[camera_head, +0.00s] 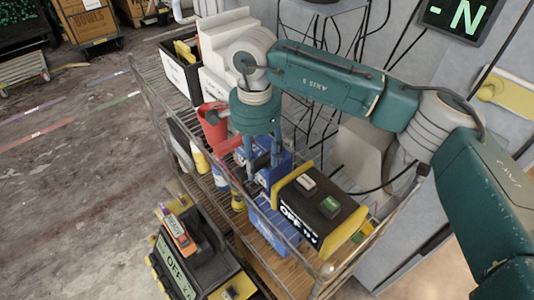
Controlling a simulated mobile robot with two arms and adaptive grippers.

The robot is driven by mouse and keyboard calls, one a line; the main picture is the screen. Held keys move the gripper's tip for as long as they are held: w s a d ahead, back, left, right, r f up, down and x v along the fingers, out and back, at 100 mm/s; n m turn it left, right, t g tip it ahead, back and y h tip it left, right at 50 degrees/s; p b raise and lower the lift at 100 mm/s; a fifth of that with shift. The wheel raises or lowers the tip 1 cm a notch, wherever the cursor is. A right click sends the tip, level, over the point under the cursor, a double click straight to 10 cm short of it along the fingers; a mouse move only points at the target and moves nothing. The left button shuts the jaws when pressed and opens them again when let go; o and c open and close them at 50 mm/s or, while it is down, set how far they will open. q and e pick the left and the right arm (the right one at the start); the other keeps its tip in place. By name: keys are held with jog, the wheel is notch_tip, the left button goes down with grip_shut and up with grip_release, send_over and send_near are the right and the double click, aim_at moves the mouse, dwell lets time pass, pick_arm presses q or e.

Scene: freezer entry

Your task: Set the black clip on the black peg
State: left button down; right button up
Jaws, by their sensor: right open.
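My right gripper (262,168) hangs from the teal arm that comes in from the right. Its two fingers point down over the wire cart, apart, with nothing visible held between them. Blue items (284,168) stand close behind and beside the fingers; I cannot tell whether they touch. I cannot make out a black clip or a black peg in this view; they may be hidden or too small. My left gripper is not in view.
A black box with yellow ends (311,212) and buttons sits right of the gripper. A red container (212,124) stands to its left, white and black bins (180,72) behind. A black OFF unit (190,253) is at the front. Open floor (70,190) lies left.

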jog(key=shift+f, duration=0.35)
grip_shut()
jog(key=shift+r, duration=0.1)
jog(key=shift+r+b, duration=0.3)
jog(key=shift+r, duration=0.15)
notch_tip(320, 180, up, 9)
jog(key=b, duration=0.3)
notch_tip(320, 180, up, 9)
send_over(256, 163)
jog(key=r+p, duration=0.2)
jog(key=r, duration=0.1)
jog(key=r+p, duration=0.2)
jog(key=shift+s+d, duration=0.2)
jog(key=shift+s, duration=0.05)
